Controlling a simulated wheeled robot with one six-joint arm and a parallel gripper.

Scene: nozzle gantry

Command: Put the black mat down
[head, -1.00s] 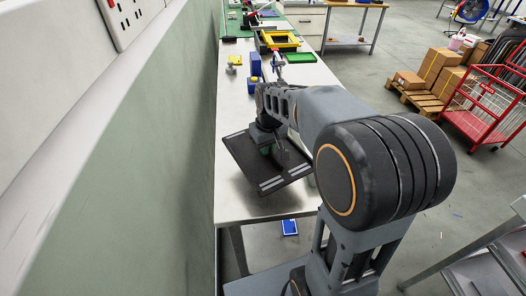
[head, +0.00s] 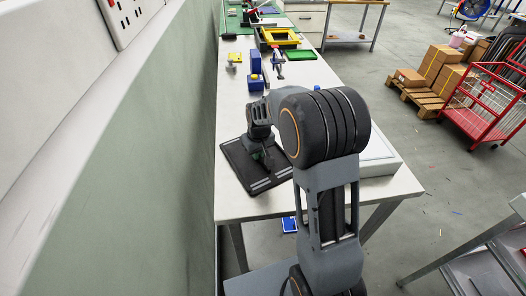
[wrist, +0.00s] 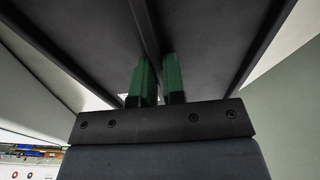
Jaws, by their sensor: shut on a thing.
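The black mat (head: 238,163) is a dark flat panel with pale strips along its near edge. It is at the near left of the white table, level or nearly so. I cannot tell whether it touches the tabletop. My gripper (head: 264,160) is over the mat, partly hidden by my arm. In the wrist view, the green fingers of my gripper (wrist: 160,80) are shut on a thin raised rib in the middle of the mat (wrist: 212,40).
The white table (head: 236,105) runs away along the green wall (head: 150,170). Blue containers (head: 255,70), a yellow piece (head: 235,57), a yellow frame (head: 280,38) and a green tray (head: 300,55) stand farther back. A pale flat panel (head: 378,160) lies right of my arm.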

